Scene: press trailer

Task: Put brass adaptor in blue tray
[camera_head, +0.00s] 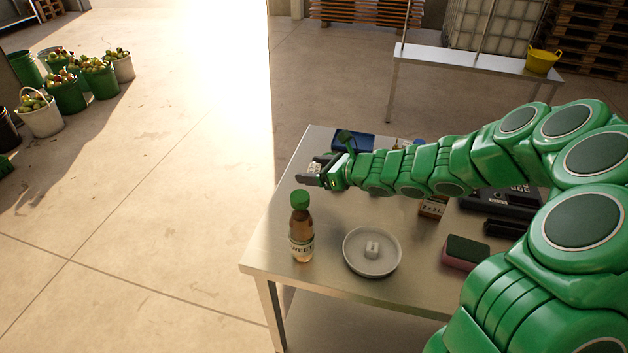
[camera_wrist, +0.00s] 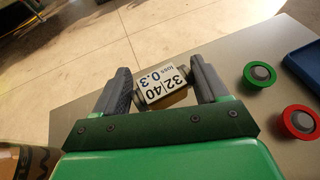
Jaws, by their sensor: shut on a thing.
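My gripper (camera_wrist: 162,92) is shut on a small block-like piece (camera_wrist: 162,84) with a white label reading "32/40" and "0.3". Its lower side looks yellowish and its ends grey; I cannot tell for sure that it is the brass adaptor. In the head view my gripper (camera_head: 314,172) is over the table's far left part, and the held piece shows only small there. The blue tray (camera_head: 355,141) lies at the table's back edge, partly hidden behind my arm. Its edge shows at the right of the wrist view (camera_wrist: 306,62).
A bottle with a green cap (camera_head: 301,228) stands at the table's left. A round dish (camera_head: 372,270) holds a small pale block. A sponge (camera_head: 466,252) lies right of it. A green round piece (camera_wrist: 259,74) and a red one (camera_wrist: 300,121) lie near the tray.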

